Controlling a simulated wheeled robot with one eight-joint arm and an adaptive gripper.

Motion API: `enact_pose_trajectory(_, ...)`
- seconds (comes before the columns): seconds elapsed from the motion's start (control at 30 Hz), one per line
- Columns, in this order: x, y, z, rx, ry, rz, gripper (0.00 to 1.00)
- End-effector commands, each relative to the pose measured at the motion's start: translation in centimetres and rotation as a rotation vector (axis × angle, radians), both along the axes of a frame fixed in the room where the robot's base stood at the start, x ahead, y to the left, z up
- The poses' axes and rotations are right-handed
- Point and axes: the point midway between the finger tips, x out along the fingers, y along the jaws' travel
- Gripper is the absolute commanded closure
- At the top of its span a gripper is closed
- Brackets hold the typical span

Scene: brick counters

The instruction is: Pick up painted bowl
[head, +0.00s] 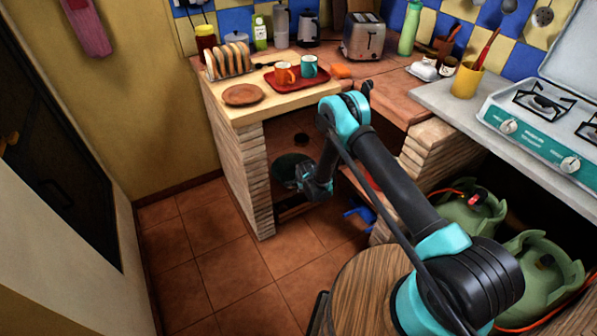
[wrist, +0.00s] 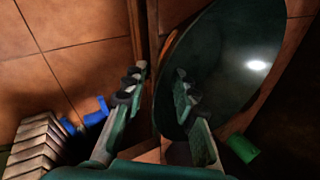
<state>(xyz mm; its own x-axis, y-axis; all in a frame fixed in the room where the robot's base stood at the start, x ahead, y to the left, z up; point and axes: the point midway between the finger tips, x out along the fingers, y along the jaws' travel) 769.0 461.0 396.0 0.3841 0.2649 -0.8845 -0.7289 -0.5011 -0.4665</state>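A glossy dark green round vessel, which looks like the painted bowl (head: 286,166), is inside the open space under the left counter in the head view. In the wrist view the bowl (wrist: 232,62) fills the upper right, large and close, with a bright highlight. My gripper (head: 300,179) is at the bowl's right side in the head view. In the wrist view my gripper (wrist: 160,82) is open, with a gap between its fingers. The bowl's left rim lies in line with that gap, and the right finger covers part of the bowl. Contact cannot be told.
The brick side wall (head: 258,185) and counter top (head: 275,104) frame the space. A red tray (head: 290,86) with two cups and a brown plate (head: 243,95) are above. A blue object (head: 362,213) is nearby. Gas cylinders (head: 470,214) stand right. Tiled floor (head: 225,255) is clear.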

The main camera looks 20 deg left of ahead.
Motion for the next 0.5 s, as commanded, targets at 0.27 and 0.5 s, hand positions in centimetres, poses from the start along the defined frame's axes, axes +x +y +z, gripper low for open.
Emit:
enact_pose_trajectory(0.27,-0.75,0.38,-0.76,0.0,0.0,0.001,0.72)
enact_pose_trajectory(0.5,-0.72,0.36,-0.74,0.0,0.0,0.001,0.9)
